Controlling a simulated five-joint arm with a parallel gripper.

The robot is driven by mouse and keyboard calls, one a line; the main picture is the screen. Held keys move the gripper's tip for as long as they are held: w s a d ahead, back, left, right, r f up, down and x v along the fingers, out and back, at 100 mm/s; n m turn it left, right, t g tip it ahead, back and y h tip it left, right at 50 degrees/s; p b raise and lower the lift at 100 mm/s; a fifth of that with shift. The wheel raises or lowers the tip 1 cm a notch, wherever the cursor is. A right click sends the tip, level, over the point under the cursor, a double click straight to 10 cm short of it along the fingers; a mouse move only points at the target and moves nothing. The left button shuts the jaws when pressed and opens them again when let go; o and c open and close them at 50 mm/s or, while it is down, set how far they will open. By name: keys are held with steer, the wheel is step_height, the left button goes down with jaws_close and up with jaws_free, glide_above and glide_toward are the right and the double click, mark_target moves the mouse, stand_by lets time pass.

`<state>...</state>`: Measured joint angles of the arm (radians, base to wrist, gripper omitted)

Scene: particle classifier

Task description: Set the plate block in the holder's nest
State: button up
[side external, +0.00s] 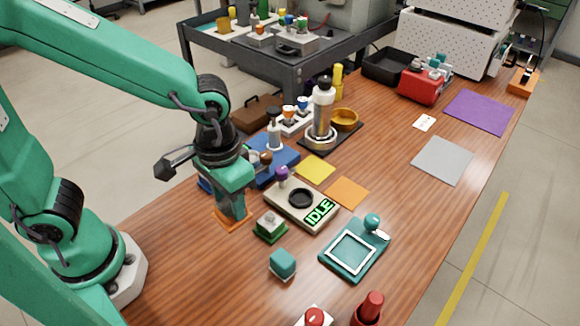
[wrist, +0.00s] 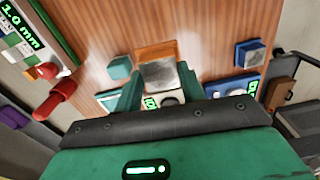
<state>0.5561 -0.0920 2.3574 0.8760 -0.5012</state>
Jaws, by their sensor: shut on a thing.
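My gripper (side external: 232,208) points down over the left part of the table, its fingers closed on a grey-topped block. In the wrist view this block (wrist: 160,75), which I take for the plate block, sits between the fingers (wrist: 160,90), with an orange base (wrist: 155,52) around its edge. In the side view the orange base (side external: 233,226) shows at the fingertips, at or close to the table; the block is mostly hidden. The teal holder (side external: 334,259), with a white square frame as its nest and a round knob, lies to the right, its nest empty.
Between gripper and holder stand a green block with a pale top (side external: 270,227), a teal cube (side external: 283,264) and a beige device reading IDLE (side external: 318,212). A blue-based block (wrist: 248,55) is nearby.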

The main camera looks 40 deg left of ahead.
steer(key=w+d+r, duration=0.1)
steer(key=d, duration=1)
steer(key=w+d+r, duration=0.1)
steer(key=w+d, duration=0.1)
steer(key=d, duration=0.9)
steer(key=shift+n, duration=0.3)
steer(key=w+a+f, duration=0.1)
steer(key=w+f, duration=0.1)
steer(key=w, duration=0.1)
steer(key=w+a+f, duration=0.1)
steer(key=w+f, duration=0.2)
steer(key=w, duration=0.1)
steer(key=w+a+f, duration=0.1)
steer(key=w+f, duration=0.1)
steer(key=w, duration=0.2)
steer(key=shift+a+f, duration=0.2)
steer(key=shift+a, duration=0.15)
steer(key=shift+f, duration=0.1)
steer(key=shift+f, duration=1.9)
steer(key=shift+f, duration=0.15)
steer(key=o, duration=1.1)
